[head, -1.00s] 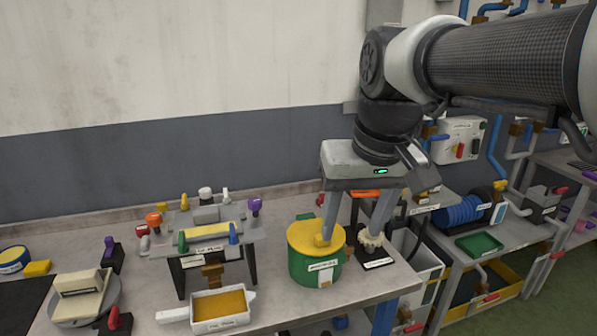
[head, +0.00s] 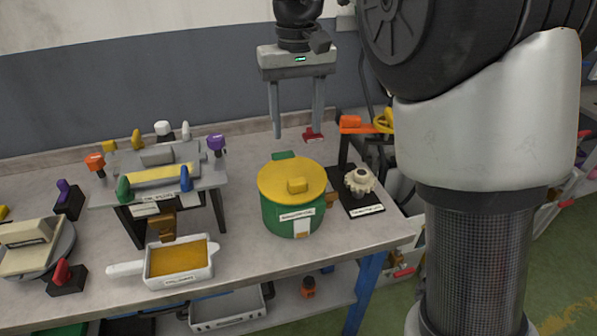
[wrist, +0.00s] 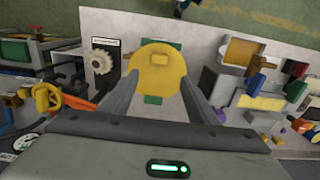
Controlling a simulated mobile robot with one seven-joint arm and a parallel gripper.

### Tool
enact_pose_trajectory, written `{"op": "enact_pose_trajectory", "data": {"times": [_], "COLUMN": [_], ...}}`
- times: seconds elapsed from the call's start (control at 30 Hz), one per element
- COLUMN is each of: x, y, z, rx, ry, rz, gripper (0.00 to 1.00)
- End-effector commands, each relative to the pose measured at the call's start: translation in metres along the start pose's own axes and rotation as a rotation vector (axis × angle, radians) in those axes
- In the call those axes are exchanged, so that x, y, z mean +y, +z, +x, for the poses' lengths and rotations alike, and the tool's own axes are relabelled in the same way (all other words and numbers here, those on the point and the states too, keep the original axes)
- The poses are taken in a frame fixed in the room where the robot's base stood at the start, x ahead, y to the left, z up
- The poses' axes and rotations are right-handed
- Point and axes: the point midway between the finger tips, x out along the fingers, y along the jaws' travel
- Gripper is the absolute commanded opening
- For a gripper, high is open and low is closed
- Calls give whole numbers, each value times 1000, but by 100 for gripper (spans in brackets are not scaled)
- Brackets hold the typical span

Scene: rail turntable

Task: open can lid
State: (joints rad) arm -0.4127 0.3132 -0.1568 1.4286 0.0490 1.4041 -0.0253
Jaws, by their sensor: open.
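A green can (head: 292,216) with a label stands upright on the bench. Its yellow lid (head: 284,178) with a yellow block handle (head: 298,185) sits on top and looks closed. In the wrist view the lid (wrist: 157,78) shows from above, with its handle (wrist: 159,58) on the far side. My gripper (head: 298,134) is open and empty, above and behind the can, with its fingers pointing down and apart from the lid. In the wrist view my fingers (wrist: 155,92) appear on either side of the lid's near part.
A white gear (head: 360,181) on a black base stands right of the can. A white tray with orange filling (head: 180,262) and a jig with colored knobs (head: 160,175) are to the left. An orange clamp-like part (head: 350,122) rises behind the gear. The bench front is fairly clear.

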Motion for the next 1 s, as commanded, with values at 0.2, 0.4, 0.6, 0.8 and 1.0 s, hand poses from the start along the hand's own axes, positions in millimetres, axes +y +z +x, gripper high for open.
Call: {"op": "enact_pose_trajectory", "data": {"times": [0.2,0.4,0.6,0.8,1.0], "x": [0,0,0,1,1], "y": [1,1,1,0,0], "z": [51,94,126,140,141], "rx": [-4,-4,-2,0,1], "ry": [1,1,1,1,1], "rz": [0,0,1,1,1], "gripper": [53,53,53,53,53]}}
